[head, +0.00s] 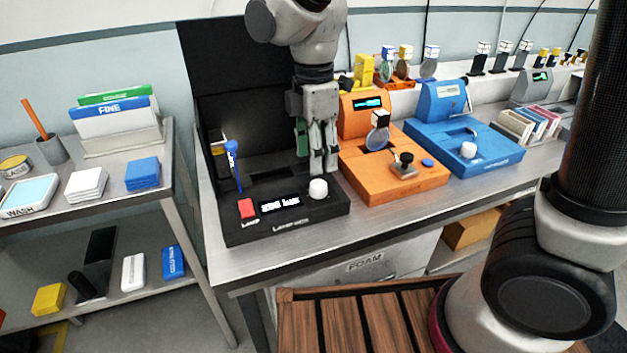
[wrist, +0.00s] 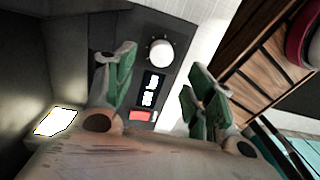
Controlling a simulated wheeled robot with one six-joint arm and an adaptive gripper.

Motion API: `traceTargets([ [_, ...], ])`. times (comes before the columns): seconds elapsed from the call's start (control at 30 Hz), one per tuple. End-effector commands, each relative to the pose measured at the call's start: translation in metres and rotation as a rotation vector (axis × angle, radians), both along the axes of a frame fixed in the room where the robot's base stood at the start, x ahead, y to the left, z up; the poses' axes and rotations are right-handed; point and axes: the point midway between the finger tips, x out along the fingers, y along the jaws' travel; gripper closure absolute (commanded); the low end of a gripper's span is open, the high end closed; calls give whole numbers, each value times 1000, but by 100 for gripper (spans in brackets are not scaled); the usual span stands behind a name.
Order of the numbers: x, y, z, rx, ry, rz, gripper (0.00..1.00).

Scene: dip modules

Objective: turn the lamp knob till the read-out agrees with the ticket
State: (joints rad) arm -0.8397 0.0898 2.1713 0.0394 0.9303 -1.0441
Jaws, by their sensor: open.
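The lamp knob (head: 318,189) is a white round knob on the front right of the black lamp box (head: 300,230). It also shows in the wrist view (wrist: 159,53), beyond the fingers. The read-out (head: 281,204) is a small dark display with white text left of the knob, too blurred to read; it shows in the wrist view too (wrist: 151,90). My gripper (head: 318,165) is above and just behind the knob, fingers pointing down. In the wrist view its green-padded fingers (wrist: 158,92) are apart with nothing between them. I cannot make out the ticket for certain.
A red button (head: 247,208) sits left of the read-out. A blue-topped stick (head: 233,163) stands at the box's left. An orange module (head: 395,175) and a blue module (head: 470,150) stand to the right. A side shelf (head: 110,195) holds trays and blocks.

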Motion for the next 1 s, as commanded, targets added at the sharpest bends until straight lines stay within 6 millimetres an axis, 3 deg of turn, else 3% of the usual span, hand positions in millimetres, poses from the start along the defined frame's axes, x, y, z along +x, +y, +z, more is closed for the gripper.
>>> traceTargets([
  [0.2,-3,-2,-38,-4,4,-3,46],
  [0.4,-4,-2,-63,-3,2,-4,46],
  [0.73,-4,-2,-68,-2,1,-5,46],
  [0.77,-4,-2,-68,-2,1,-5,48],
  [1.0,-4,-2,-68,-2,1,-5,91],
])
